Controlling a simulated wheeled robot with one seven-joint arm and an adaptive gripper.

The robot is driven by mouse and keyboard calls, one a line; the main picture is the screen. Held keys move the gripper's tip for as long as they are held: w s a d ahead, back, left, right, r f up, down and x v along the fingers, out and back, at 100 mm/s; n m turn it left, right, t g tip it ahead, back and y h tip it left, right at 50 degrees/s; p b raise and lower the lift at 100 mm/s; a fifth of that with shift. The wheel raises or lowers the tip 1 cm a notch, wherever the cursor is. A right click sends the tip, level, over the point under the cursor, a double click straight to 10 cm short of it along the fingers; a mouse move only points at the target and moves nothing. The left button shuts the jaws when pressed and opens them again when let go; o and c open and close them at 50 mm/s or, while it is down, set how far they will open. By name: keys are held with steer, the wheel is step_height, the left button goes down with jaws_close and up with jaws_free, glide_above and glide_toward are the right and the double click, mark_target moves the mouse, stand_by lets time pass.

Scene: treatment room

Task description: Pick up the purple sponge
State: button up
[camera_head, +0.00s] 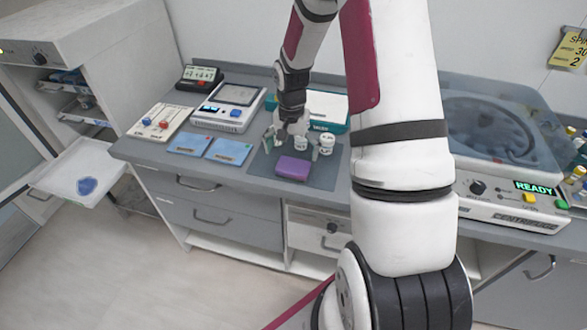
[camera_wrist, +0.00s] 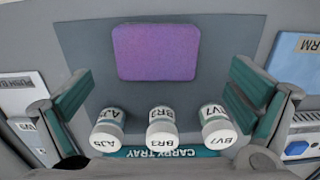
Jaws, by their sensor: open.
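The purple sponge (camera_head: 293,167) lies flat on a dark grey mat (camera_head: 325,176) near the counter's front edge. In the wrist view the sponge (camera_wrist: 157,52) is fully visible at the top middle, lying on the mat (camera_wrist: 78,38). My gripper (camera_head: 293,143) is open, above the mat and just behind the sponge in the head view. In the wrist view its two green-padded fingers (camera_wrist: 160,82) are spread wide, with nothing held between them. The sponge appears beyond the fingertips, apart from them.
Small labelled jars, BRJ (camera_wrist: 162,126), AJ5 (camera_wrist: 107,130) and BV7 (camera_wrist: 216,127), stand in a row close to my fingers. A teal carry tray (camera_wrist: 135,153) is behind them. Blue packets (camera_head: 228,151) lie left of the mat; a centrifuge (camera_head: 490,204) stands right.

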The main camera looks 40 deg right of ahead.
mark_target(293, 165)
steer(key=f, duration=0.3)
steer(key=f+p, duration=0.1)
steer(key=shift+s+f, duration=0.25)
steer(key=shift+s, duration=0.05)
steer(key=shift+f, duration=0.35)
steer(key=c, duration=0.7)
